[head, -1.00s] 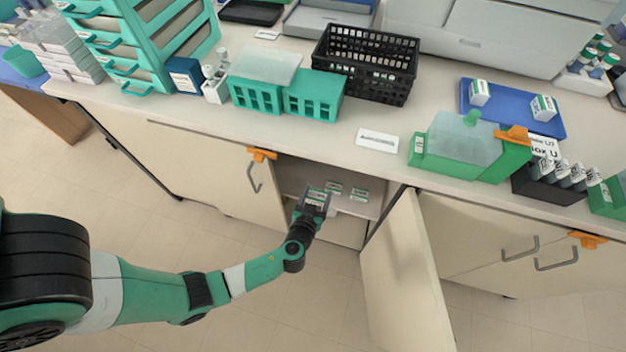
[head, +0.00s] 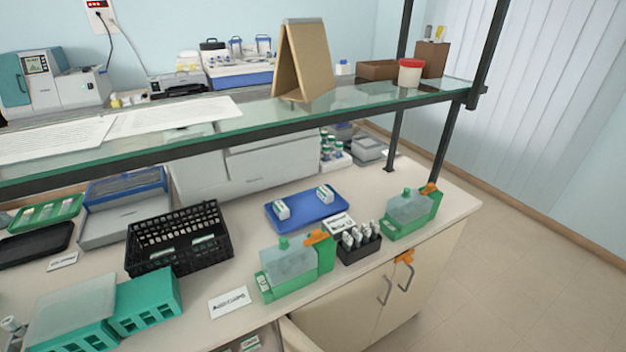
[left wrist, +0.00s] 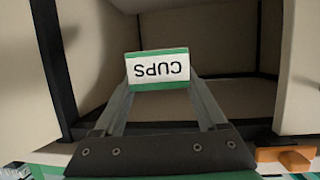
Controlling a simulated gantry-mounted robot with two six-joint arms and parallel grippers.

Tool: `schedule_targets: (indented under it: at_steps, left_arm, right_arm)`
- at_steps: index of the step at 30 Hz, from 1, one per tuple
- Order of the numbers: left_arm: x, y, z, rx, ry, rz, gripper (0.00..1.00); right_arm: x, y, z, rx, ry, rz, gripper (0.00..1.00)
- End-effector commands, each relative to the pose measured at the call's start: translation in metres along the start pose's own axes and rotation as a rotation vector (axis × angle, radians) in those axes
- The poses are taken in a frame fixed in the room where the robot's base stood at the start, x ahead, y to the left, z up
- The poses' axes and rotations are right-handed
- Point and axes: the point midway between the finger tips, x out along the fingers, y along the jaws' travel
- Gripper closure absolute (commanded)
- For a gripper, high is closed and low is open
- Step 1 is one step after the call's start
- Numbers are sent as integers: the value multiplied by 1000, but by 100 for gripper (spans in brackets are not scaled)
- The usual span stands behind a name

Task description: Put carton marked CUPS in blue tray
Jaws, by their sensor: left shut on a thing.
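The carton marked CUPS (left wrist: 158,70) is white with green edges, and its lettering is upside down in the left wrist view. My left gripper (left wrist: 160,88) is shut on it, one finger at each side. The blue tray (head: 303,211) lies on the counter in the head view, with two small white-and-green cartons (head: 282,209) and (head: 325,194) on it, apart from each other. My left gripper is out of the head view, and my right gripper shows in neither view.
A black basket (head: 178,240) stands left of the tray. A glass shelf (head: 250,117) spans above the counter. Cupboard panels (left wrist: 210,50) surround the held carton's background.

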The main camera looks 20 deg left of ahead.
Motion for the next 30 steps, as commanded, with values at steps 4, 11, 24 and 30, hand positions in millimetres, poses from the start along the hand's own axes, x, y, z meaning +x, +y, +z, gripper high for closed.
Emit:
schedule_targets:
  at_steps: [4, 11, 24, 30]
  left_arm:
    - [-37, 44, -46, 75, 5, 223, 79]
    - [-64, 83, -78, 155, 5, 452, 79]
    - [-112, 103, -163, 243, 3, 669, 79]
    - [-144, 94, -223, 244, 1, 669, 79]
  right_arm:
    - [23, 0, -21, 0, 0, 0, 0]
    - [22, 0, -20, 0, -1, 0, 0]
    - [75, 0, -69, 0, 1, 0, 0]
    - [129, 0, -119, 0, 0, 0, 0]
